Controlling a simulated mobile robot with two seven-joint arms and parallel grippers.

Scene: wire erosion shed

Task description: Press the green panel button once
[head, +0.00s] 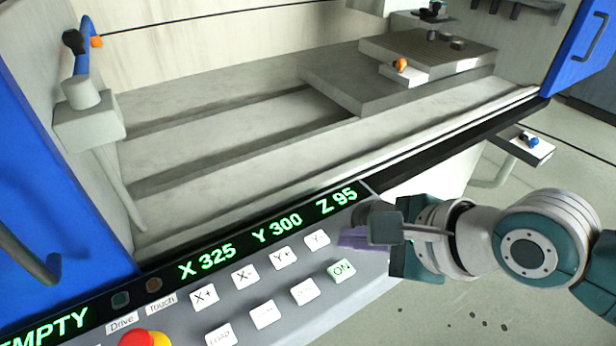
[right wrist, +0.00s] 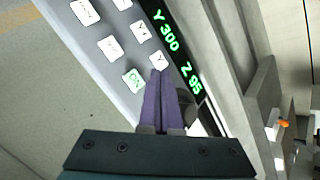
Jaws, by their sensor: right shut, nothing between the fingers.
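The green panel button is a pale key marked ON in green (head: 341,270) on the grey control panel (head: 375,278). It also shows in the right wrist view (right wrist: 133,81), left of the fingertips. My right gripper (head: 346,238) is shut and empty, with its purple fingers together. In the head view its tips are just right of the Y- key (head: 316,239) and above the ON button. In the right wrist view the tips (right wrist: 160,73) overlap the lower edge of the Y- key. I cannot tell whether they touch the panel. My left gripper is not in view.
Several white keys surround the ON button, and a red stop button (head: 146,338) sits at lower left. A black display strip (head: 235,247) reads X 325, Y 300, Z 95 and EMPTY. The machine bed (head: 250,125) lies behind the panel.

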